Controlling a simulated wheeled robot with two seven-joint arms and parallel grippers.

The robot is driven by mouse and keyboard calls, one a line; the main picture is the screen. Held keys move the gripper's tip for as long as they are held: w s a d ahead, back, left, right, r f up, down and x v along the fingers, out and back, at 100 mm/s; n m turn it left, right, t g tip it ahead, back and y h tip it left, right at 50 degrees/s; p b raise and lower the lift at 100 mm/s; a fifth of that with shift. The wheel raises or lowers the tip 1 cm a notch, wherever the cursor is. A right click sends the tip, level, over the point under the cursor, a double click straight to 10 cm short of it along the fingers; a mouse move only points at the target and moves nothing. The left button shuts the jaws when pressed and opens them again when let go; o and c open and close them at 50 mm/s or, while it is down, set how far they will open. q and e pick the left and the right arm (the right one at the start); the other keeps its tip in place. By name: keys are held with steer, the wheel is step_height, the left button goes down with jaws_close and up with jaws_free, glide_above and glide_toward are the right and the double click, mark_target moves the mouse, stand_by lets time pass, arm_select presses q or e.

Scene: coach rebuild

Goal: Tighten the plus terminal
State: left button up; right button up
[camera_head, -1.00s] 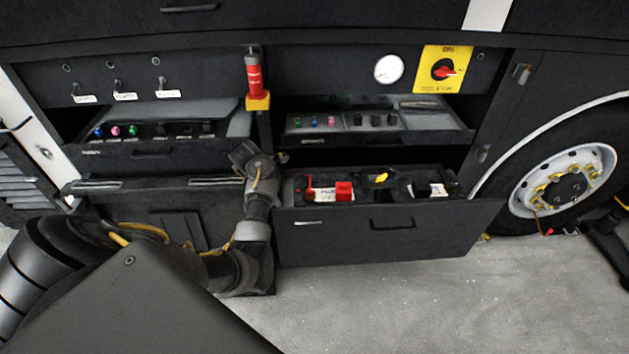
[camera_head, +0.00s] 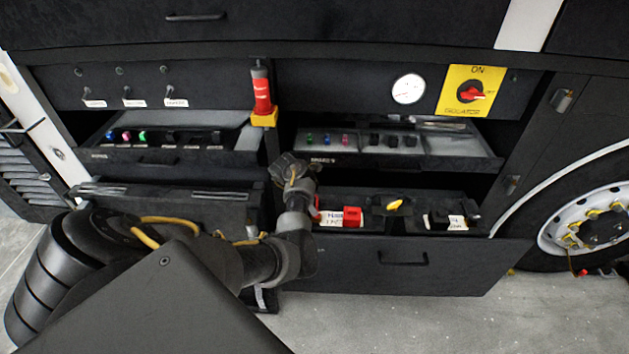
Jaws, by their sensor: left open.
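The open lower drawer (camera_head: 345,249) holds a battery with a red block (camera_head: 351,216) beside a white label at its left part, which looks like the plus side. A small red part shows just left of it, partly hidden by my arm. A dark terminal with a white tag (camera_head: 457,222) is at the right, and a yellow piece (camera_head: 397,204) lies between. My left gripper (camera_head: 291,168) is open, above the drawer's left end and apart from the red block. Its fingers are small and dark. The terminal's fastener is too small to make out. My right gripper is out of view.
Two shallow open trays with coloured parts, a left one (camera_head: 122,157) and a right one (camera_head: 318,162), sit above. A red cylinder on a yellow base (camera_head: 262,97) stands between them. A yellow isolator switch plate (camera_head: 472,91) and a white gauge (camera_head: 408,89) are on the panel.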

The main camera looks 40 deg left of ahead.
arm_select(q)
steer(key=x, duration=0.2)
steer(key=shift+w+f, duration=0.1)
steer(key=shift+f, duration=0.2)
steer(key=shift+w+d+f, duration=0.1)
steer(key=shift+f, duration=0.25)
steer(key=shift+w+d+f+b, duration=0.1)
steer(key=shift+w+f+b, duration=0.05)
steer(key=shift+f+b, duration=0.15)
steer(key=c, duration=1)
steer(key=shift+o, duration=0.2)
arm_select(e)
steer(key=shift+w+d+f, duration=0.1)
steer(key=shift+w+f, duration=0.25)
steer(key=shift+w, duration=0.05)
